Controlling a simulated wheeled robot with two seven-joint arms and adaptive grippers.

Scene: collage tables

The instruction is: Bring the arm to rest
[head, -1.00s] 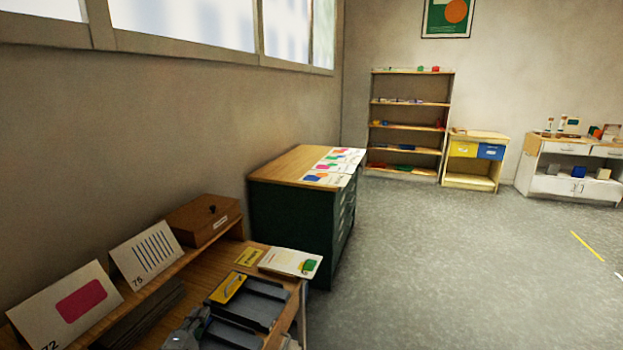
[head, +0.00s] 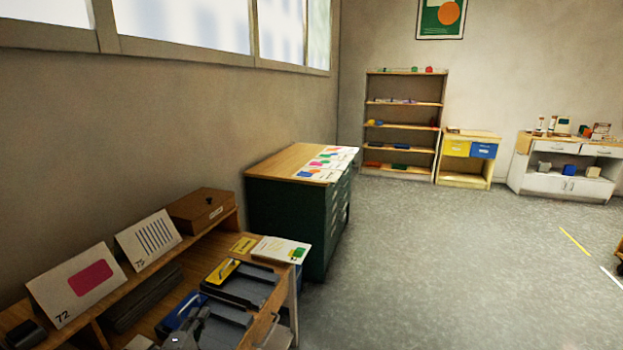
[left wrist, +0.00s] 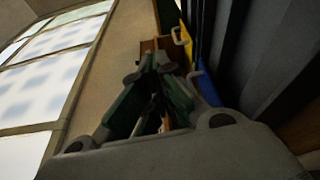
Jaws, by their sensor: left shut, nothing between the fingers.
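My left gripper (head: 200,316) shows at the bottom of the head view, low over the desk (head: 150,322) and beside the grey trays (head: 222,325). Its grey wrist runs off the lower edge. In the left wrist view the two dark fingers (left wrist: 155,68) are together with nothing between them. A blue tray (head: 182,312) lies just beyond the gripper, and a yellow tray (head: 222,270) lies further back. Both colours also show beside the fingers in the left wrist view. I do not see my right gripper.
Cards (head: 80,286) and a brown box (head: 202,208) stand on the raised shelf along the wall. A dark green cabinet (head: 285,220) stands behind the desk. Shelving (head: 403,125) and two low cabinets line the far wall. The floor (head: 420,270) to the right is open.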

